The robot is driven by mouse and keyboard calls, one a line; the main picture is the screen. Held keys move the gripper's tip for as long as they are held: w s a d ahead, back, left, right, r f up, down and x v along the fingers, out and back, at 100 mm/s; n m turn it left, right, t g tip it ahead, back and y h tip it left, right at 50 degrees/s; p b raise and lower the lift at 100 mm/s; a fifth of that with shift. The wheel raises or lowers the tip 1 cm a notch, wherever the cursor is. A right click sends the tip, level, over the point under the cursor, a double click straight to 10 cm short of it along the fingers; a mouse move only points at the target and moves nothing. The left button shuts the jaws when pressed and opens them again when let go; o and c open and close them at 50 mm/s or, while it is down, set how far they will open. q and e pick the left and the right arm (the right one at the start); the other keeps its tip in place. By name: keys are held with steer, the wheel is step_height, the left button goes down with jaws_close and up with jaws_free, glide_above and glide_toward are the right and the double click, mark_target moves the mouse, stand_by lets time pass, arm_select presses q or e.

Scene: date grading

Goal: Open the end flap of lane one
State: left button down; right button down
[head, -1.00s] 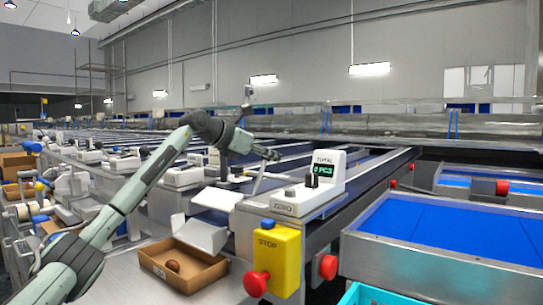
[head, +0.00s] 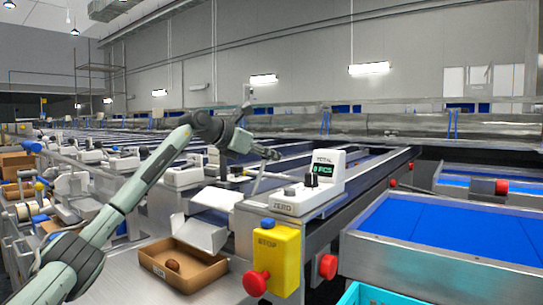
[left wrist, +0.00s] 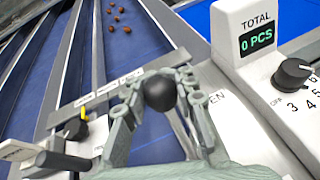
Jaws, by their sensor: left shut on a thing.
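My left gripper (head: 270,154) is at the lever beside the counter unit of the nearest lane. In the left wrist view its two fingers (left wrist: 160,98) are shut around a black ball knob (left wrist: 159,90). The lever's pale rod (head: 258,180) shows below the gripper in the head view. A white plate (head: 218,198) stands at the lane's end, above a white chute (head: 203,234); I cannot tell how far the flap is open. The counter display (left wrist: 257,40) reads 0 PCS. My right gripper is not in view.
A brown box (head: 205,277) with one date (head: 172,265) sits below the chute. A yellow stop box (head: 277,258) with red buttons stands to its right. Several dates (left wrist: 120,22) lie on the blue lane. Another black lever (left wrist: 62,160) is at the lower left of the wrist view.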

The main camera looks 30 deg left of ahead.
arm_select(q)
steer(key=shift+a+f, duration=0.15)
steer(key=shift+f, duration=0.45)
steer(key=c, duration=1.6)
jaws_free()
steer(key=shift+a, duration=0.1)
steer(key=shift+o, duration=1.2)
steer(key=shift+s+a, duration=0.1)
steer(key=shift+a, duration=0.05)
steer(key=shift+o, duration=0.9)
steer(key=shift+r, duration=0.15)
steer(key=shift+d+r, duration=0.15)
steer(key=shift+d, duration=0.05)
steer(key=v, duration=1.2)
steer(key=shift+d, duration=0.1)
